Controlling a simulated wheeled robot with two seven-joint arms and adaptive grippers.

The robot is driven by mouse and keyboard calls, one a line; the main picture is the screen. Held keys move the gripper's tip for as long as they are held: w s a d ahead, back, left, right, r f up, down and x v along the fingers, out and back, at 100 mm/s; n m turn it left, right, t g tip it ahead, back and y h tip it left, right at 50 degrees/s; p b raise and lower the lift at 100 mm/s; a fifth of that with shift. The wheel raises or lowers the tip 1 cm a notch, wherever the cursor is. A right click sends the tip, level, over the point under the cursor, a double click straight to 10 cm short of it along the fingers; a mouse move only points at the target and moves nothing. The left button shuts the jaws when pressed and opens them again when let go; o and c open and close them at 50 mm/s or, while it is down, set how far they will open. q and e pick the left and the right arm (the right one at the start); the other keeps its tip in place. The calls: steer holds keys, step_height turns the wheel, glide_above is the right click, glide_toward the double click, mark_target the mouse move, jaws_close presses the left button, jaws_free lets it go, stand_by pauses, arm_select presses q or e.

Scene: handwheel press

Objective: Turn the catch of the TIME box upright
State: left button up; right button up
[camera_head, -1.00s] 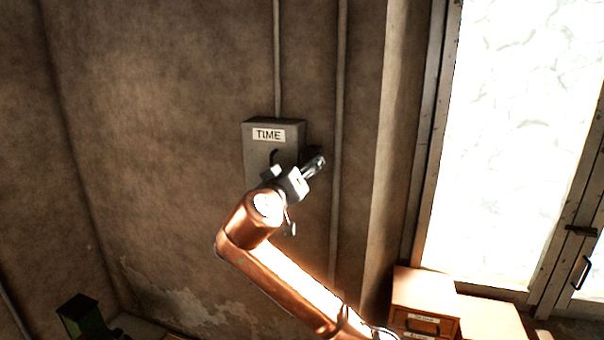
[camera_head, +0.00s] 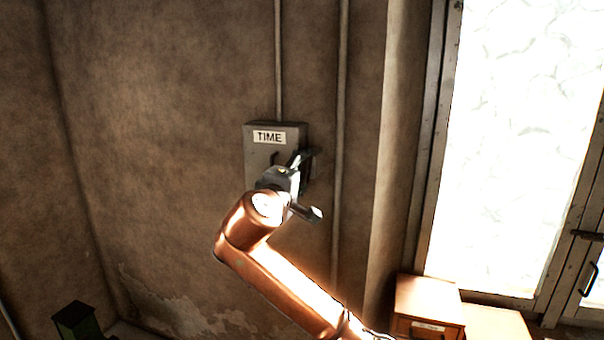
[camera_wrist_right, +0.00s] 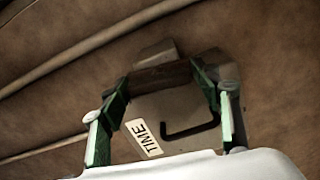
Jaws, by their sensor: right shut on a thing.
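The grey TIME box (camera_head: 262,152) hangs on the wall, with a white label and a dark bent handle on its front. My right gripper (camera_head: 305,182) is at the box's right side, its fingers spread one above the other. In the right wrist view, its green-padded fingers (camera_wrist_right: 165,84) stand at the two ends of a dark brown bar, the catch (camera_wrist_right: 161,77), and are shut on it. The box's face and handle (camera_wrist_right: 190,131) show below the bar there. In the head view the gripper mostly hides the catch, so its tilt is hard to tell. My left gripper is out of view.
A conduit (camera_head: 278,60) runs up the wall from the box, and a second pipe (camera_head: 341,100) runs just right of it. Wooden drawer boxes (camera_head: 430,300) stand at lower right by the bright window door. A green object (camera_head: 76,320) is at lower left.

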steer(key=shift+a+n, duration=0.1)
steer(key=shift+n, duration=0.6)
steer(key=o, duration=0.9)
steer(key=shift+f, duration=0.1)
steer(key=shift+s, duration=0.1)
steer(key=v, duration=1.2)
